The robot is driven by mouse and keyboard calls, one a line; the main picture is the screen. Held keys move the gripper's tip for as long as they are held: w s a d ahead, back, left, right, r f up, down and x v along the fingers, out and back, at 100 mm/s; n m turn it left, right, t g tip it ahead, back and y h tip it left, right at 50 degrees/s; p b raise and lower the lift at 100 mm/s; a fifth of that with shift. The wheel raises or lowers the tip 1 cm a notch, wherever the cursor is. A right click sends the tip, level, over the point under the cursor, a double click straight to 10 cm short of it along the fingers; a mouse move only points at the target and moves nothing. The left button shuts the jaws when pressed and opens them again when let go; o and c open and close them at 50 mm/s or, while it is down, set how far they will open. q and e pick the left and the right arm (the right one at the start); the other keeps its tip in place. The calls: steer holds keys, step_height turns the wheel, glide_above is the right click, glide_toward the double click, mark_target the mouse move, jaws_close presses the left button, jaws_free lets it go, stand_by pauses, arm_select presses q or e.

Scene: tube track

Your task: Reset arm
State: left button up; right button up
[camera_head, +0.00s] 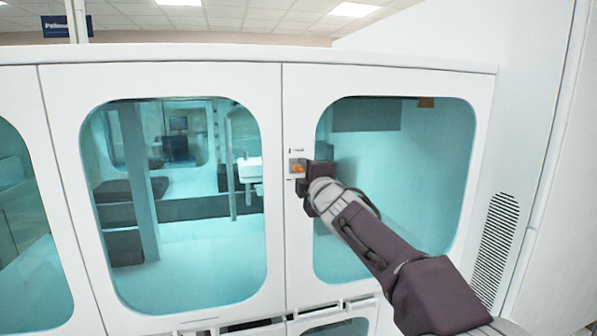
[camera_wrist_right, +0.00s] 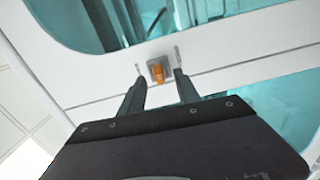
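My right arm reaches in from the lower right in the head view. My right gripper (camera_head: 302,178) is at the white cabinet front, by the seam between two windowed doors. In the right wrist view my right gripper (camera_wrist_right: 158,78) is open, its two dark fingers apart. A small grey latch with an orange part (camera_wrist_right: 157,71) sits between and just beyond the fingertips. The orange latch also shows in the head view (camera_head: 298,167), left of the gripper. I cannot tell whether the fingers touch it. My left gripper is not in view.
The left windowed door (camera_head: 270,120) and right windowed door (camera_head: 400,81) look closed. A vented white panel (camera_head: 500,235) stands at the right. Lower doors or handles (camera_head: 300,318) show at the bottom edge.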

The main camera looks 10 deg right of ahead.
steer(key=s, duration=0.7)
steer(key=s+d+f+m+g+h+b, duration=0.1)
steer(key=s+f+m+g+b, duration=0.2)
steer(key=f, duration=1.4)
steer(key=f+m+g+b, duration=0.3)
steer(key=f+g+b, duration=0.15)
steer(key=f, duration=1.25)
steer(key=s+f+m+g+b, duration=0.1)
steer(key=s+f+m+g, duration=0.8)
steer(key=s+f, duration=1.2)
steer(key=s+m, duration=0.3)
steer(key=shift+a+y, duration=0.3)
steer(key=shift+a, duration=0.05)
steer(key=shift+w, duration=0.1)
steer(key=shift+d, duration=0.1)
